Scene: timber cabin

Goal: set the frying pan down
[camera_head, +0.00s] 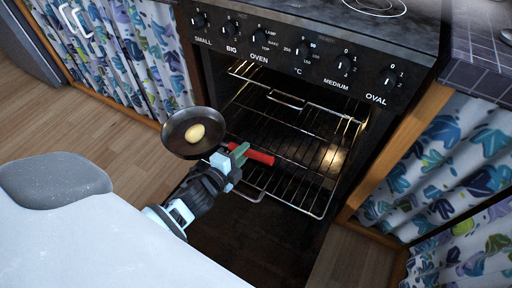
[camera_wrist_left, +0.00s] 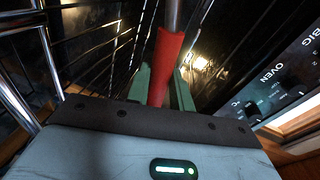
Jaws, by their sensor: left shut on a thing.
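The frying pan (camera_head: 180,147) is dark and round, with a yellowish egg-like thing (camera_head: 195,133) lying in it. The pan is in front of the oven's left side, and its red handle (camera_head: 256,154) extends to the right. My left gripper (camera_head: 238,154) has green fingers and is shut on the red handle. In the left wrist view the red handle (camera_wrist_left: 166,65) passes between the green fingers. The pan itself is out of the wrist view. My right gripper is not in view.
The oven is open, with wire racks (camera_head: 300,130) inside and a lowered dark door below. A control panel (camera_head: 300,55) with knobs is above it. Patterned curtains (camera_head: 455,165) hang on both sides. Wooden floor (camera_head: 75,130) is clear at left.

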